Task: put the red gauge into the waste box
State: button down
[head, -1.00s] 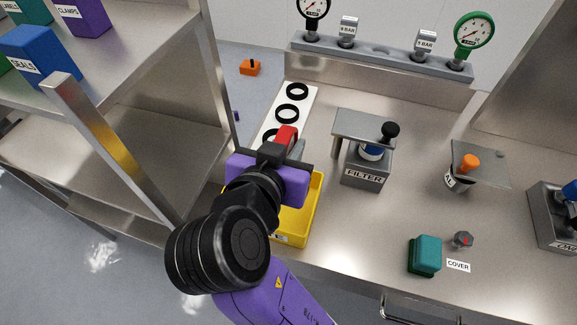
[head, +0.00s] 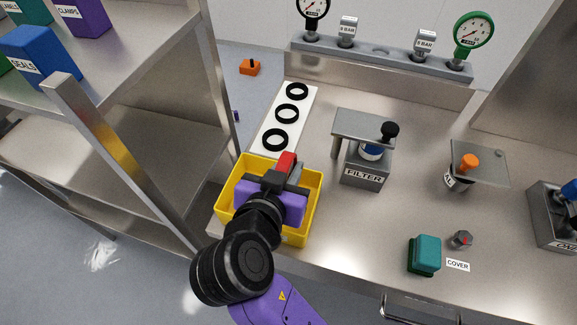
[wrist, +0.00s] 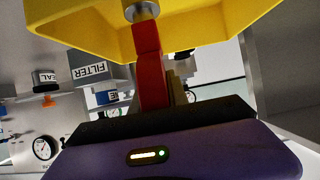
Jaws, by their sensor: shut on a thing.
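The red gauge (head: 287,161) is held in my gripper (head: 284,174), seen nearly edge-on in the head view over the back part of the yellow waste box. In the wrist view the red gauge (wrist: 151,70) stands out from my gripper (wrist: 155,105), with its silver stem towards the yellow box (wrist: 80,28). The waste box (head: 316,200) sits at the bench's left front corner; my gripper and wrist hide much of its inside. I cannot tell whether the stem is below the rim.
A white strip with several black rings (head: 287,114) lies behind the box. The filter block (head: 366,172) stands to its right. A teal cover button (head: 425,254) is near the front edge. A gauge rack (head: 380,58) is at the back. A shelf post (head: 120,155) rises at left.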

jog(key=c, duration=1.3)
grip_release()
jog(key=shift+f, duration=0.1)
jog(key=shift+s+a+r, duration=0.1)
jog(key=shift+r, duration=0.15)
jog(key=v, duration=1.1)
jog(key=shift+s+r+b, duration=0.15)
jog(key=shift+s+b, duration=0.2)
jog(key=shift+w+a, duration=0.1)
jog(key=shift+a, duration=0.05)
